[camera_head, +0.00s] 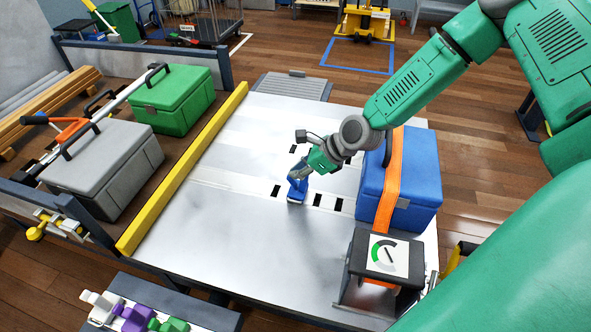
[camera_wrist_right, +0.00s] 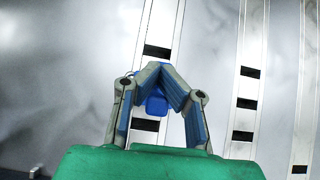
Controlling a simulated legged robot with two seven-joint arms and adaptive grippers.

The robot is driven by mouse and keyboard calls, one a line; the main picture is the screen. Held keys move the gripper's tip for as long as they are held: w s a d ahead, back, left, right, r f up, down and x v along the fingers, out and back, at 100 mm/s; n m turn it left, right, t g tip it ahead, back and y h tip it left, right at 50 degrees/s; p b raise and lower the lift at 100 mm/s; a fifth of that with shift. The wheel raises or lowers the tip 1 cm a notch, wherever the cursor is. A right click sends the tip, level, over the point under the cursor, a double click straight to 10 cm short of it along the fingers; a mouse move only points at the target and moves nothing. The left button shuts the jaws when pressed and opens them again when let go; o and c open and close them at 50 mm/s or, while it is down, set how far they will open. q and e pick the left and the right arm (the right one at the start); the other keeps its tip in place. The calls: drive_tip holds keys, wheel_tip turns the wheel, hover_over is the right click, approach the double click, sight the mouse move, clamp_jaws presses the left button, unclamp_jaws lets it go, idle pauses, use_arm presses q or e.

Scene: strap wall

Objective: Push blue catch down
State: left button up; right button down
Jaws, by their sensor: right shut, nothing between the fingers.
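The blue catch (camera_head: 297,196) is a small blue piece on a pale slotted strip of the metal panel, near the panel's middle. In the right wrist view the blue catch (camera_wrist_right: 156,105) shows just under the closed fingers, over the strip between dark slots. My right gripper (camera_head: 298,176) comes in from the upper right and is shut, with nothing held between its fingers. Its blue-padded fingertips (camera_wrist_right: 157,68) meet right at the catch; whether they touch it I cannot tell. The fingers partly hide the catch. My left gripper is not in view.
A blue case (camera_head: 414,182) with an orange strap (camera_head: 390,185) stands right of the catch, beside a gauge box (camera_head: 384,254). A yellow rail (camera_head: 185,168) edges the panel's left side, with green (camera_head: 177,101) and grey (camera_head: 97,166) cases beyond. The panel's lower left is bare.

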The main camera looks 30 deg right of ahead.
drive_tip(key=shift+w+a+r+p, duration=0.15)
drive_tip(key=shift+a+r+p, duration=0.2)
drive_tip(key=shift+p, duration=0.15)
drive_tip(key=shift+a+g+h, duration=0.25)
drive_tip(key=shift+g+h, duration=0.05)
drive_tip(key=shift+w+d+g+p, duration=0.1)
drive_tip(key=shift+w+g+p, duration=0.2)
drive_tip(key=shift+p, duration=0.65)
drive_tip(key=shift+w+a+g+h+p, duration=0.25)
drive_tip(key=shift+a+g+h+p, duration=0.3)
drive_tip(key=shift+p, duration=0.4)
drive_tip(key=shift+w+a+f+g+h+p, duration=0.25)
drive_tip(key=shift+w+g+h+p, duration=0.15)
drive_tip(key=shift+g+h+p, duration=0.3)
drive_tip(key=shift+w+a+f+g+h+p, duration=0.25)
drive_tip(key=shift+w+g+h+p, duration=0.15)
drive_tip(key=shift+p, duration=0.5)
drive_tip(key=shift+w+a+f+g+h, duration=0.15)
drive_tip(key=shift+g+h, duration=0.3)
drive_tip(key=shift+w+a+f, duration=0.15)
drive_tip(key=shift+w+f, duration=0.05)
drive_tip(key=shift+s, duration=0.15)
